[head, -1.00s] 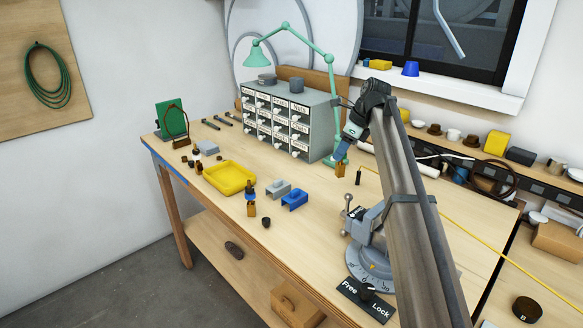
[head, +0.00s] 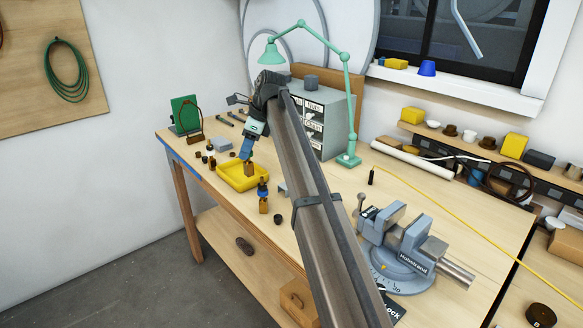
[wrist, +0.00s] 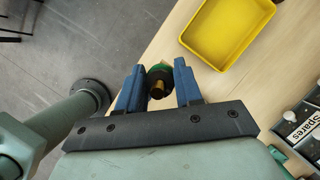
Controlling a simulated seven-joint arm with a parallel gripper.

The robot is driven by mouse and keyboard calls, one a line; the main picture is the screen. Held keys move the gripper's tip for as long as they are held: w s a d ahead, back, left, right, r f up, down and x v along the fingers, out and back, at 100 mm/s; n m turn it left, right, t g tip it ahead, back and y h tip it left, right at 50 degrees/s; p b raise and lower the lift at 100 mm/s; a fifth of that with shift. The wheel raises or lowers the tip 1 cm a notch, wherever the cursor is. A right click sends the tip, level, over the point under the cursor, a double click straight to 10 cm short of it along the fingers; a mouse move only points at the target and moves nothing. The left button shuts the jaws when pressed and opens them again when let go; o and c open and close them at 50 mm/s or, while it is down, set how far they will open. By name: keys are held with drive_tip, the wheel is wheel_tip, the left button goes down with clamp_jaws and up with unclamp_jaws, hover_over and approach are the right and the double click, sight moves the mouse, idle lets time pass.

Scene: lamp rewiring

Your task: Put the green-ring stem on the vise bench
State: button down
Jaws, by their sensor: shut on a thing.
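My gripper (head: 247,150) is shut on the green-ring stem, an amber-brown piece (head: 249,168) hanging below the blue fingers.
A similar brown piece with a blue top (head: 263,190) and a dark cap (head: 278,219) are near the tray. The drawer cabinet (head: 335,125) and green lamp (head: 347,160) stand behind. A yellow cord (head: 430,204) crosses the bench. Bare wood lies around the vise.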

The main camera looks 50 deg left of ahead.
sight(250, 175)
drive_tip(key=shift+f, duration=4.9)
drive_tip(key=c, duration=0.8)
unclamp_jaws()
drive_tip(key=shift+f, duration=0.15)
drive_tip(key=shift+o, duration=0.2)
drive_tip(key=v, duration=1.2)
drive_tip(key=shift+r, duration=0.2)
